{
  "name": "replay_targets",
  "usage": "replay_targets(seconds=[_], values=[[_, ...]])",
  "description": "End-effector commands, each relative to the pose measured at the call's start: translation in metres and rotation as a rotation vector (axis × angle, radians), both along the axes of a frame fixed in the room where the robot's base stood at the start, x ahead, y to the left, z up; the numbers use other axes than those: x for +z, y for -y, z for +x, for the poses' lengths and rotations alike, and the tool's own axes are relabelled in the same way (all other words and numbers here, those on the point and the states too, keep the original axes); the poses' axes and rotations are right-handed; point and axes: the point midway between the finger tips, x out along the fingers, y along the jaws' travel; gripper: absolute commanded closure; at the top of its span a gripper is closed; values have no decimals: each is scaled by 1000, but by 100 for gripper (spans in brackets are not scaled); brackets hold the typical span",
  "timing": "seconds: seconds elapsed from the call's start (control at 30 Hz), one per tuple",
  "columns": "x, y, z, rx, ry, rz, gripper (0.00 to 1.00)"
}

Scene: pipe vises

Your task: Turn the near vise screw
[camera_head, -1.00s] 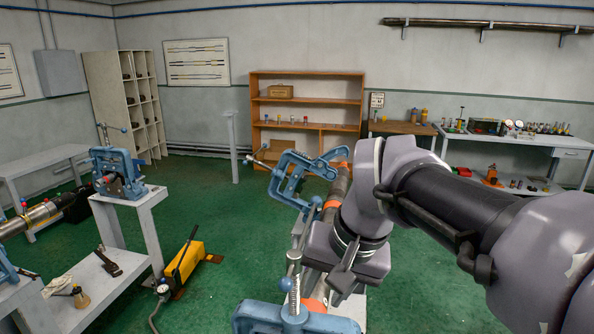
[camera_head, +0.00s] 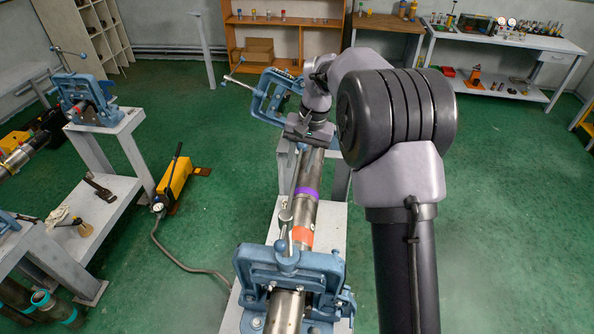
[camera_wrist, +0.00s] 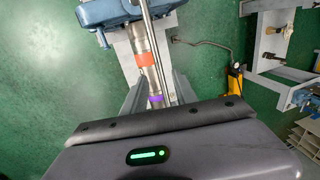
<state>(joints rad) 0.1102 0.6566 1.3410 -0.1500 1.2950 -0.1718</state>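The near vise (camera_head: 290,268) is blue and clamps a steel pipe (camera_head: 305,212) with orange and purple bands. Its screw (camera_head: 287,248) stands up at the middle, with a slim silver handle bar (camera_head: 293,182) running away from it along the pipe. In the wrist view, the vise (camera_wrist: 112,10) is at the top and the bar (camera_wrist: 152,40) comes down towards my fingers. My gripper (camera_head: 303,140) is above the pipe, beyond the purple band. In the wrist view, my gripper (camera_wrist: 158,90) has its two fingers apart; whether the bar lies between them or above them is unclear.
A far blue vise (camera_head: 272,98) is close beside my gripper. A white bench with another blue vise (camera_head: 88,98) and a yellow hand pump (camera_head: 174,185) with its hose are on the left. Shelves and a worktable (camera_head: 500,45) line the back. Green floor is free at the right.

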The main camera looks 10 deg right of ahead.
Motion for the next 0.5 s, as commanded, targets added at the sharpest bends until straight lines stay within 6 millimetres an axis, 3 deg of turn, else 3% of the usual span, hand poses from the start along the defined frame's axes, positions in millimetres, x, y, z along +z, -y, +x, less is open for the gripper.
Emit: replay_targets(seconds=[0.2, 0.5], values=[[-30, -6, 2, -1, -1, 0, 66], [-34, -6, 3, -1, 1, 1, 66]])
